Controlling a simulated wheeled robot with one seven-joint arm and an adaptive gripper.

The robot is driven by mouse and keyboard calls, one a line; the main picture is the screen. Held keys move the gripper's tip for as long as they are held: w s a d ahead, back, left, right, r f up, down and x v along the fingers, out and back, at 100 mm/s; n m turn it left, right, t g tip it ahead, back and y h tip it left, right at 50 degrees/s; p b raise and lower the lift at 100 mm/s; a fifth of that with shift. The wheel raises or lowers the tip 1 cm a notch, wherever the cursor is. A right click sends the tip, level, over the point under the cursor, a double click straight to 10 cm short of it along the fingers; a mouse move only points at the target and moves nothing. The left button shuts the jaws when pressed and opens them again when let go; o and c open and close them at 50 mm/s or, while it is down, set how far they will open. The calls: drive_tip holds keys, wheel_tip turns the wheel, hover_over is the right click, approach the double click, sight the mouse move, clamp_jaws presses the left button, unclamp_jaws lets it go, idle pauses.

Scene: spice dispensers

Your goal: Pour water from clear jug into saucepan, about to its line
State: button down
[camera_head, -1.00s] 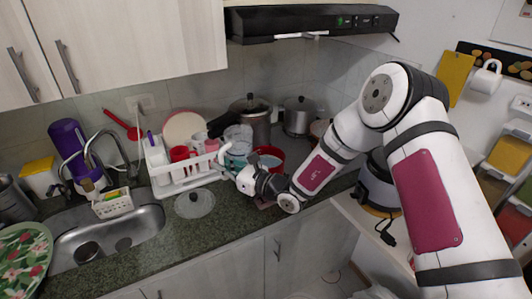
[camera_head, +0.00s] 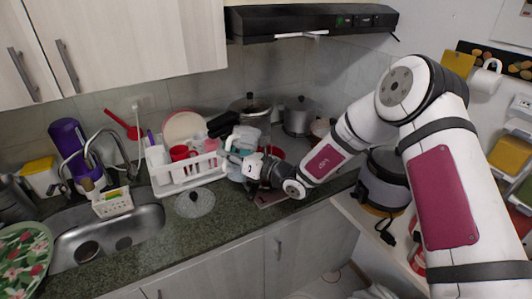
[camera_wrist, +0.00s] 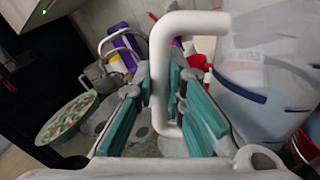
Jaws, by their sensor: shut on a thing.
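The clear jug (camera_head: 247,136) is held up in front of the tall steel pot, in front of the back wall. My gripper (camera_head: 243,161) is shut on its white handle (camera_wrist: 160,85), which passes between the teal finger pads in the wrist view. The jug's clear body (camera_wrist: 262,95) with a dark blue band fills the right of that view. The red saucepan (camera_head: 276,153) sits on the counter behind my gripper, mostly hidden by the jug and wrist. Its line and the water level inside cannot be seen.
A white dish rack (camera_head: 185,172) with red cups stands left of my gripper. A glass lid (camera_head: 194,203) lies on the counter in front of it. Steel pots (camera_head: 299,115) stand at the back. The range hood (camera_head: 310,22) hangs above. The sink (camera_head: 120,235) is at left.

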sight(238, 145)
drive_tip(key=shift+w+d+r+m, duration=0.25)
drive_tip(key=shift+w+r+m, duration=0.15)
drive_tip(key=shift+r, duration=0.15)
drive_tip(key=shift+w+d+f+m+b, duration=0.15)
drive_tip(key=shift+w+f+m+b, duration=0.1)
drive_tip(key=shift+w+m+b, duration=0.25)
drive_tip(key=shift+w+d+f+m+b, duration=0.15)
drive_tip(key=shift+w+f+m+b, duration=0.2)
drive_tip(key=shift+w, duration=0.25)
drive_tip(key=shift+d+m+b, duration=0.2)
drive_tip(key=shift+m+b, duration=0.25)
drive_tip(key=shift+b, duration=0.05)
drive_tip(key=shift+w+d+f+m+b, duration=0.15)
drive_tip(key=shift+w+f+m+b, duration=0.1)
drive_tip(key=shift+w+m+b, duration=0.2)
drive_tip(key=shift+s+r+m, duration=0.1)
drive_tip(key=shift+r+m, duration=0.1)
drive_tip(key=shift+m, duration=0.05)
drive_tip(key=shift+d, duration=0.1)
drive_tip(key=shift+w+d+r+m+b, duration=0.15)
drive_tip(key=shift+w+r+m+b, duration=0.2)
drive_tip(key=shift+m+b, duration=0.4)
drive_tip(key=shift+w+d+r+m+b, duration=0.2)
drive_tip(key=shift+w+r+m+b, duration=0.2)
drive_tip(key=shift+r+m, duration=0.1)
drive_tip(key=shift+w+d+r+m+b, duration=0.15)
drive_tip(key=shift+w+r+m+b, duration=0.2)
drive_tip(key=shift+r+m, duration=0.1)
idle(2.9)
